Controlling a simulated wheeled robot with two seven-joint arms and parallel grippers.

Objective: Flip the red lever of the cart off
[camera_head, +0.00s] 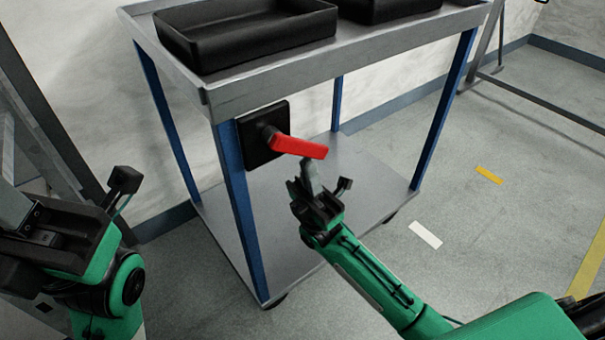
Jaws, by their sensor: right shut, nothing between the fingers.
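The cart (207,98) has a grey top and lower shelf on blue legs. Its red lever (299,146) sticks out to the right from a black square plate (254,157) under the top, close to the front left leg. The lever lies nearly level, its free end tilted slightly down. My right gripper (309,172) is shut and empty, just below the lever's free end. Whether it touches the lever I cannot tell. My left arm shows at the lower left; its gripper (30,215) is partly cut off by the picture edge, and its fingers are not clear.
Two black trays stand on the cart top, one at the left (245,45) and one at the back right (390,8). A dark metal frame (50,115) stands at the left. The floor right of the cart is open, with white and yellow marks.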

